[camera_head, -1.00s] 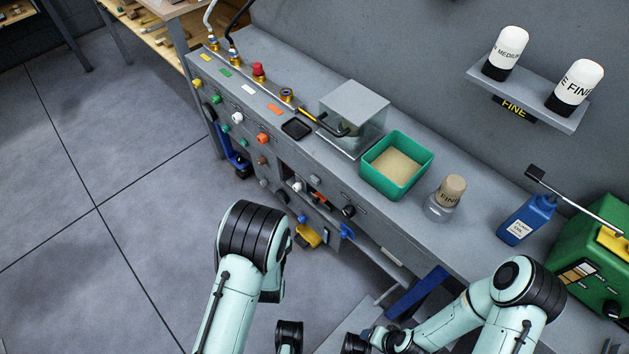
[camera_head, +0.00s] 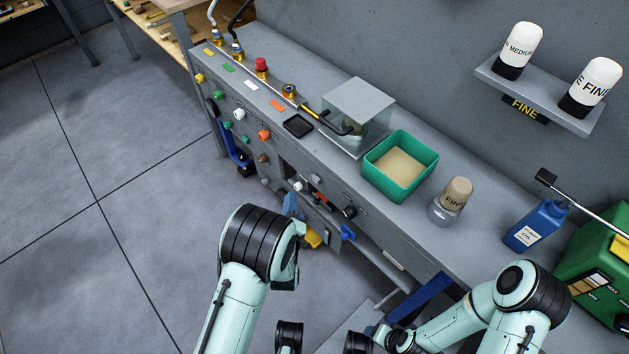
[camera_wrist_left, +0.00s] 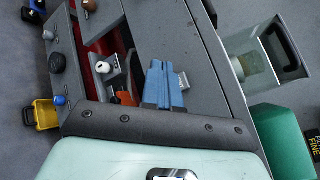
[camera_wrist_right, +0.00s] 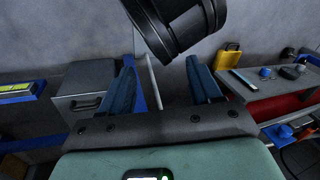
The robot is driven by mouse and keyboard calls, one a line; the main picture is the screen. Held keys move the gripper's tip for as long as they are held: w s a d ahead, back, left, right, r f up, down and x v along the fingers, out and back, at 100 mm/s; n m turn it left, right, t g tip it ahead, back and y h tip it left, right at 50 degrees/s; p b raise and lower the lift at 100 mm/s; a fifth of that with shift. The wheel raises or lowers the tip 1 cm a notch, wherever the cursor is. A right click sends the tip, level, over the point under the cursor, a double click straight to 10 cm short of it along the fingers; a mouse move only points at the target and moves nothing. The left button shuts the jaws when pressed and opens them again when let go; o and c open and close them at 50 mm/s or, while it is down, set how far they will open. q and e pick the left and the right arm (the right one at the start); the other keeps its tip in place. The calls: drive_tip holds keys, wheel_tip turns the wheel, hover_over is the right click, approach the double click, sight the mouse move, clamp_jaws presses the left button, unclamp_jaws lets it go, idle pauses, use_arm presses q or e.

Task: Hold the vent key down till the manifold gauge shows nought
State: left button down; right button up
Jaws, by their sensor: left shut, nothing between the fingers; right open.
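The grey bench front carries rows of coloured knobs and a dark recess. A white knob (camera_head: 298,187) and an orange-red piece (camera_head: 320,198) sit at the recess. In the left wrist view the white knob (camera_wrist_left: 103,67) and an orange piece (camera_wrist_left: 125,98) show left of my left gripper (camera_wrist_left: 164,72), whose blue fingers are shut and empty. In the head view this gripper (camera_head: 291,203) is just below the recess, partly behind my arm. I cannot tell which part is the vent key, and no gauge reading is legible. My right gripper (camera_wrist_right: 164,75) is open and empty, away from the panel.
On the bench top stand a clear box with a grey lid (camera_head: 359,100), a green tray (camera_head: 424,186), a jar (camera_head: 451,202) and a blue oil bottle (camera_head: 535,226). A yellow part (camera_head: 313,238) hangs low at the bench front. The floor at left is clear.

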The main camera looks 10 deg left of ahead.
sight(316, 179)
use_arm(q)
drive_tip(key=shift+w+d+b, duration=0.2)
drive_tip(key=shift+w+d, duration=0.65)
drive_tip(key=shift+w, duration=0.2)
drive_tip(key=shift+w+d+b, duration=0.2)
drive_tip(key=shift+w+d, duration=0.6)
drive_tip(key=shift+w, duration=0.25)
use_arm(e)
drive_tip(key=shift+w+d+f+t, duration=0.15)
drive_tip(key=shift+w+d+f, duration=0.15)
drive_tip(key=shift+w, duration=0.15)
drive_tip(key=shift+w+d+f+t, duration=0.15)
drive_tip(key=shift+w+f, duration=0.15)
drive_tip(key=shift+w, duration=0.1)
use_arm(q)
drive_tip(key=shift+w+d, duration=0.1)
drive_tip(key=shift+w, duration=0.05)
use_arm(e)
drive_tip(key=shift+r, duration=0.1)
use_arm(q)
drive_tip(key=shift+w+d, duration=0.15)
drive_tip(key=shift+w, duration=0.05)
drive_tip(key=shift+w+d, duration=0.3)
drive_tip(key=shift+w, duration=0.05)
idle(4.3)
